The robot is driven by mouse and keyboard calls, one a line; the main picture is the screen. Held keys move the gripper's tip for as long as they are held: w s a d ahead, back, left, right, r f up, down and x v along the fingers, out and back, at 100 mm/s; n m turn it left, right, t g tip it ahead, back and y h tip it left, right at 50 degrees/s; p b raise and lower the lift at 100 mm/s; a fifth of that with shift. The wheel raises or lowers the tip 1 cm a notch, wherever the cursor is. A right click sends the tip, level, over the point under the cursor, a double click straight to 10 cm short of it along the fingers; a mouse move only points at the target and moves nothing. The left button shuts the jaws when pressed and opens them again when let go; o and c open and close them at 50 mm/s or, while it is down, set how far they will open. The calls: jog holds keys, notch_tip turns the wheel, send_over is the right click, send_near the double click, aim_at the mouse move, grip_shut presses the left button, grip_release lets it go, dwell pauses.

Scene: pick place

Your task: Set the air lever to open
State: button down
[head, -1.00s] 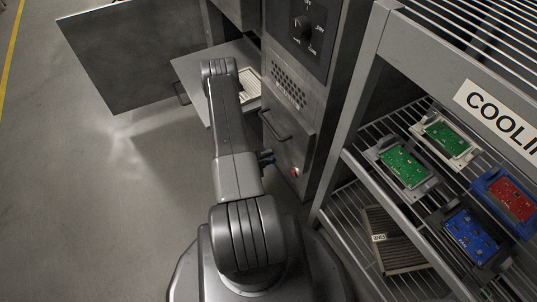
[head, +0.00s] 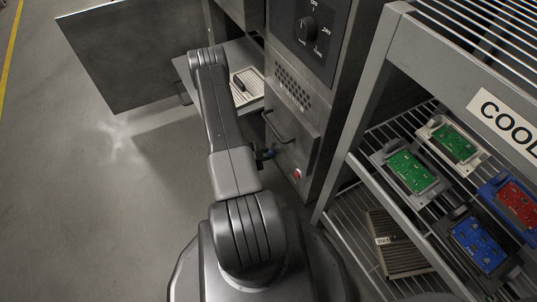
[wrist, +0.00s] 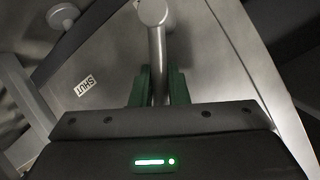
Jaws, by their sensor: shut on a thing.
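The air lever (wrist: 158,55) is a plain grey metal rod in the wrist view. It hangs from a round pivot at the top and runs down between my fingers. My gripper (wrist: 158,88) is shut on the lever, with one green finger on each side of it. A small tilted label reading SHUT (wrist: 86,86) is on the metal panel to the left of the lever. No label reading open shows. In the head view my arm hides most of the gripper area, and the lever cannot be made out there.
A grey cabinet with a dial panel (head: 309,28) and a drawer handle (head: 276,127) stands ahead. Its large door (head: 130,55) is open at the left. A cooling rack (head: 366,100) with several circuit boards stands close on the right. The floor at left is clear.

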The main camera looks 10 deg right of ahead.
jog(key=c, duration=1.4)
grip_release()
jog(key=p+v, duration=0.4)
jog(key=v, duration=0.9)
jog(key=shift+a, duration=0.35)
jog(key=b+x, duration=0.4)
jog(key=x, duration=0.9)
jog(key=shift+d, duration=0.4)
